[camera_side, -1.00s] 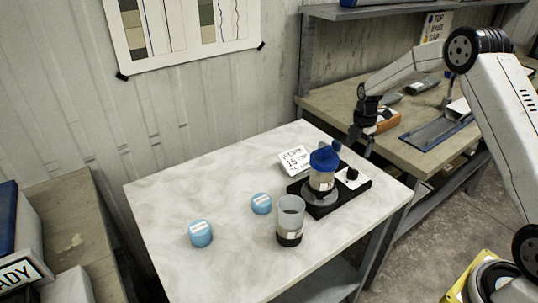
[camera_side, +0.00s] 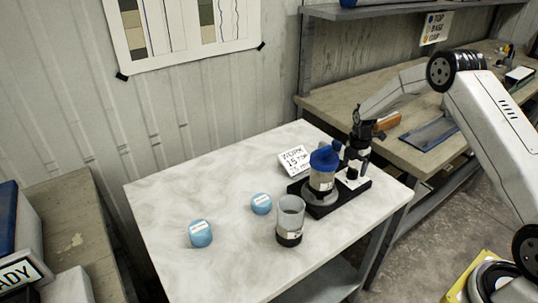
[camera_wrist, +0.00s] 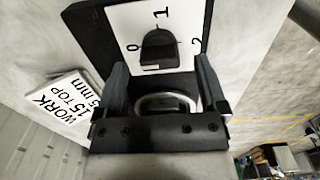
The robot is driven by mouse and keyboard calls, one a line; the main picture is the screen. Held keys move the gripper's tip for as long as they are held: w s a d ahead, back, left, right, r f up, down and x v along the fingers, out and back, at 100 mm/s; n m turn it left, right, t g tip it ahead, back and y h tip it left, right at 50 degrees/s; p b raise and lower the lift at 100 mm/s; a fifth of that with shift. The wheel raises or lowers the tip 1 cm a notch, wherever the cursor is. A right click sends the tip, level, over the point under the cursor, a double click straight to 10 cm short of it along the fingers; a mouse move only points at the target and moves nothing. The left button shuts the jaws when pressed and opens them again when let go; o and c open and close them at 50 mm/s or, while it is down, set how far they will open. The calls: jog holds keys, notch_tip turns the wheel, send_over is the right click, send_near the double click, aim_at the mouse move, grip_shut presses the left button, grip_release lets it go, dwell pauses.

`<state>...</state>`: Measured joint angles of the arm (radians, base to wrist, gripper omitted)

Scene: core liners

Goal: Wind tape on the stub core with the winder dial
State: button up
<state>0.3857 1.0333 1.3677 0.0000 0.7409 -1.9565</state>
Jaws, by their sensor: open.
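The black winder (camera_side: 315,210) sits on the white marbled table. A short core (camera_side: 321,181) with a pale label stands upright on its round platform, with a blue piece (camera_side: 324,158) on top. The winder dial (camera_wrist: 158,48) is a dark knob on a white plate marked 0, 1 and 2; its rounded end lies toward 1. My gripper (camera_wrist: 163,78) is open and points down over the dial end of the winder. In the wrist view the knob shows between and beyond the fingertips. I cannot tell whether they touch it.
A clear tube with a dark base (camera_side: 290,220) stands in front of the winder. Two blue caps (camera_side: 200,234) (camera_side: 261,204) lie to the left. A printed work card (camera_side: 296,160) is behind the winder.

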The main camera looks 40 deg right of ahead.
jog(key=shift+f, duration=1.15)
grip_shut()
